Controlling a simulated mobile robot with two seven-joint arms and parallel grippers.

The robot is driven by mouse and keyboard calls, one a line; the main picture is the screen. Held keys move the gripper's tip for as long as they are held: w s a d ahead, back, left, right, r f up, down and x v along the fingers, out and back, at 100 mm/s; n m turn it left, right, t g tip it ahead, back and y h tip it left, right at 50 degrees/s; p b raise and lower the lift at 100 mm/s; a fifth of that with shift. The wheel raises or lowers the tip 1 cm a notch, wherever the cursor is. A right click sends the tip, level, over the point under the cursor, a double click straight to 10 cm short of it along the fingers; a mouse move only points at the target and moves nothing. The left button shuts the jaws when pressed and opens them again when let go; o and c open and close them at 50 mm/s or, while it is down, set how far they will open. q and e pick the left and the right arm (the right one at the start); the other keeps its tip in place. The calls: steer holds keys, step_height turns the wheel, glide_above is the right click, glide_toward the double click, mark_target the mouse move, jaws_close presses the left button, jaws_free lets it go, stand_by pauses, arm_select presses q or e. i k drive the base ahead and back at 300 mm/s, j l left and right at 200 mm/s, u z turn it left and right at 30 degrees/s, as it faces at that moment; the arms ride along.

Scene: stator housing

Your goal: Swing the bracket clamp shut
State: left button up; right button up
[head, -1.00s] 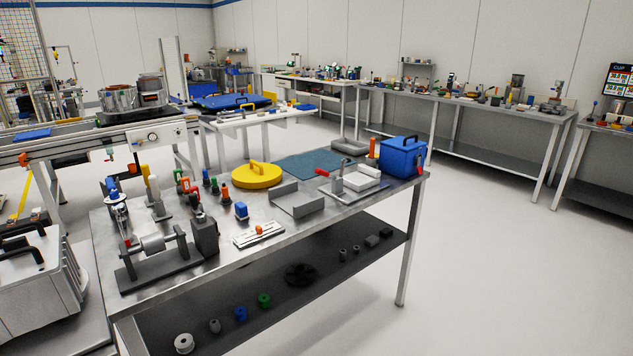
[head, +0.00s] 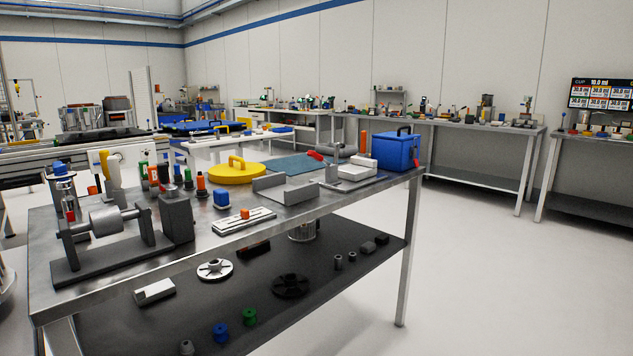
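A fixture with a red-handled lever (head: 317,156) stands toward the right of the near metal workbench. A white block (head: 357,172) lies beside it on a flat plate. The lever's handle points up and to the left. At this distance I cannot tell whether this is the bracket clamp, or whether it is open or shut. A grey U-shaped bracket (head: 285,190) sits just left of it. Neither of my grippers is in view.
The near workbench (head: 245,233) also holds a blue box (head: 396,151), a yellow lidded disc (head: 236,172), a roller stand (head: 107,222) and several upright tools. Its lower shelf (head: 330,262) carries small parts. Open floor (head: 480,270) lies to the right.

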mark_target(315, 156)
steer(key=i+l+u, duration=0.2)
steer(key=i, duration=0.3)
steer(key=i+l+u, duration=0.25)
steer(key=i, duration=0.25)
